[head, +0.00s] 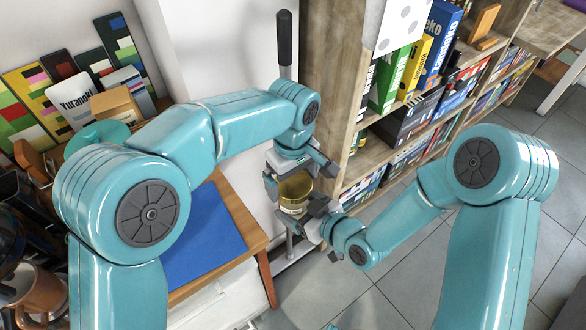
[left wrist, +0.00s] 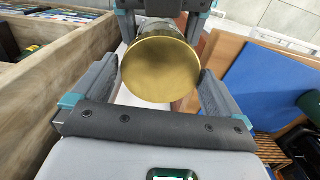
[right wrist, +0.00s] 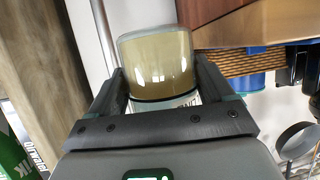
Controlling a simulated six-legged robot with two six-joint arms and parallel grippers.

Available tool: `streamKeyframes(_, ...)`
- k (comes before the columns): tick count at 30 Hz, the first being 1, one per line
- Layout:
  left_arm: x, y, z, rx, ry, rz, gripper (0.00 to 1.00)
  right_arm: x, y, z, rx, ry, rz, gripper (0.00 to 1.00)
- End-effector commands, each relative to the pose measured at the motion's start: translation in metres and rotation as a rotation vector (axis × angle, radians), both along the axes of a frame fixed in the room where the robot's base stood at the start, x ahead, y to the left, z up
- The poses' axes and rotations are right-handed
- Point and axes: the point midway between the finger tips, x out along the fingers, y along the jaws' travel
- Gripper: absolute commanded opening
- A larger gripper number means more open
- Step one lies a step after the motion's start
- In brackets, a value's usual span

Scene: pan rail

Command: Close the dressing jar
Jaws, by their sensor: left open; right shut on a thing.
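The dressing jar (head: 294,192) is in front of me between my two grippers, in mid-air between the desk and the bookshelf. Its round gold lid (left wrist: 160,68) faces the left wrist camera and appears to sit on the jar; I cannot tell whether it is tight. My right gripper (head: 308,212) is shut on the jar, whose tan body (right wrist: 160,65) shows between its fingers in the right wrist view. My left gripper (head: 296,172) is open, its fingers on either side of the lid with visible gaps. The jar's lower part is partly hidden.
A wooden desk with a blue mat (head: 205,236) is at the left. A wooden bookshelf (head: 335,75) with books and boxes stands close at the right. Books and clutter fill the far left. Tiled floor (head: 400,285) is clear at the lower right.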

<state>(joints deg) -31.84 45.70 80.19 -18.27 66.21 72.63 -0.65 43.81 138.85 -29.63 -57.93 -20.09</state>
Motion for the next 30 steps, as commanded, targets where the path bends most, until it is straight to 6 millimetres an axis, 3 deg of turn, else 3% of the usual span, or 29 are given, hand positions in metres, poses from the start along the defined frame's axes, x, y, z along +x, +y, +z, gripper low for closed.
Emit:
streamKeyframes(8,-0.0001,0.0,-0.0014,0.001,0.001,0.0,1.0,0.0006,0.0,0.0011,0.001,-0.003,-0.001,0.0)
streamKeyframes(12,-0.0001,-0.0001,-0.0012,0.0,0.0,0.0,0.58,0.0005,0.0001,0.0011,0.001,-0.003,-0.001,0.0)
streamKeyframes(13,-0.0001,-0.0001,-0.0012,0.0,0.0,0.0,0.56,0.0005,0.0001,0.0011,0.001,-0.003,-0.001,0.0)
streamKeyframes(19,0.0,-0.0002,-0.0011,-0.001,0.0,-0.128,0.55,0.0004,0.0002,0.0011,0.001,-0.003,0.001,0.0)
streamKeyframes(27,0.0,-0.0008,-0.0014,-0.003,-0.002,-0.703,0.55,0.0003,0.0003,0.001,0.001,-0.003,0.001,0.0)
streamKeyframes(30,0.0,-0.0008,-0.0014,-0.003,-0.003,-0.829,0.55,0.0003,0.0003,0.001,0.001,-0.003,0.002,0.0)
